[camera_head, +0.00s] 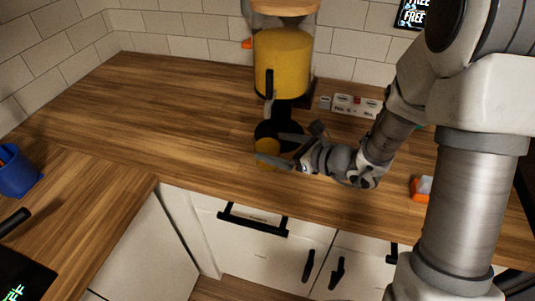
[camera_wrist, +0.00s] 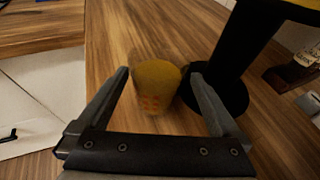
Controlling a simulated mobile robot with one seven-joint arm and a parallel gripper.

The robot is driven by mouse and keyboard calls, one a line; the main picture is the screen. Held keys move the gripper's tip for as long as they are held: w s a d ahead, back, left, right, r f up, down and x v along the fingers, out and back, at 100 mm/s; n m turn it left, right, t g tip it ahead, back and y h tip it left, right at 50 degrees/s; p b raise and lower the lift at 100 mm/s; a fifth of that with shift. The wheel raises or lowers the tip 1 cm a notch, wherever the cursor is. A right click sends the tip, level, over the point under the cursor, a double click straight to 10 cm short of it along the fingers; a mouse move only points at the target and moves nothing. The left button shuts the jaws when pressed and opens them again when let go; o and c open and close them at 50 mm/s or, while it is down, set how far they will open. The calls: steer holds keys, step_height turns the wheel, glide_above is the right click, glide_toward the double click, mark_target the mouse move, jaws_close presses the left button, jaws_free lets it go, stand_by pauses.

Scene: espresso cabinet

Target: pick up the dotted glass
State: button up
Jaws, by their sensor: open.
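The dotted glass (camera_wrist: 156,84) is a small amber-yellow cup with orange dots low on its side. It stands on the wooden counter, in front of the yellow machine's round black base. In the wrist view my gripper (camera_wrist: 159,75) is open, with one finger on each side of the glass; I cannot tell whether either finger touches it. In the head view the glass (camera_head: 267,148) is partly hidden by my gripper (camera_head: 274,149), which reaches in from the right, low over the counter.
The yellow machine (camera_head: 283,60) stands close behind the glass; its black base (camera_wrist: 232,97) is beside the right finger. A power strip (camera_head: 356,106) lies by the wall. An orange item (camera_head: 420,190) is at the right.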

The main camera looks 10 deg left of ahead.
mark_target(258, 142)
steer(key=shift+x, duration=3.05)
steer(key=shift+s, duration=0.15)
steer(key=c, duration=1.3)
steer(key=shift+c, duration=1)
steer(key=shift+r, duration=0.15)
